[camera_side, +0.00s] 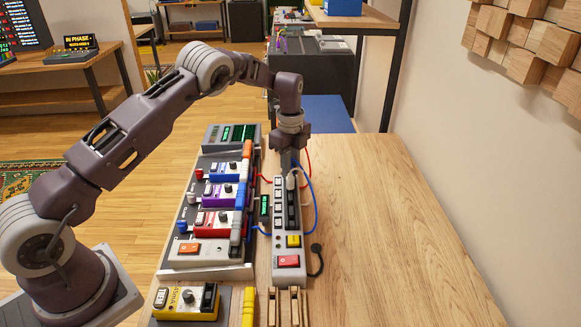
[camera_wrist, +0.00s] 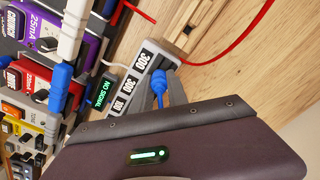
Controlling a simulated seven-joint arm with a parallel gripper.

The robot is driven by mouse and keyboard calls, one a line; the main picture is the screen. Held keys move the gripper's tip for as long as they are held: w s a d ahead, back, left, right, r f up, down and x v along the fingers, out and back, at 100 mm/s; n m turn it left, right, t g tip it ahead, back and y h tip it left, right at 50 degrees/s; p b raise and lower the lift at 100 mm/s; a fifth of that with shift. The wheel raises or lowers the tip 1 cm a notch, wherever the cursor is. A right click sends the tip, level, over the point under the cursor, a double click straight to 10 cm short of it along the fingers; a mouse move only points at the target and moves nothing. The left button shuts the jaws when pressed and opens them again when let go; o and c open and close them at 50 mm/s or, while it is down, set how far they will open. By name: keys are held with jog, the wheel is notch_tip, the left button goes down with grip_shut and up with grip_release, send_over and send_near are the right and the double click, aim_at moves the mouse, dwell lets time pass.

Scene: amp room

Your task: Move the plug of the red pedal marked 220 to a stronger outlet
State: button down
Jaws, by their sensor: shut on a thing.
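The red pedal (camera_side: 215,222) sits in the pedal row, between a purple pedal and a grey one; it also shows in the wrist view (camera_wrist: 36,76), its rating too small to read surely. A blue connector (camera_wrist: 62,76) is at its edge. My gripper (camera_side: 288,162) points down at the strip's far end. In the wrist view its fingers (camera_wrist: 159,97) are shut on a blue plug (camera_wrist: 160,86). Whether the plug sits in an outlet is hidden.
A small NO SIGNAL display (camera_wrist: 104,92) sits between pedals and strip. A yellow pedal (camera_side: 185,302) is in front. The table's right side is clear.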

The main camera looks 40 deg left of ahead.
jog(key=c, duration=1.2)
grip_release()
jog(key=shift+o, duration=0.2)
jog(key=o, duration=0.3)
jog(key=shift+o, duration=0.2)
jog(key=shift+r, duration=0.1)
jog(key=shift+r, duration=3.45)
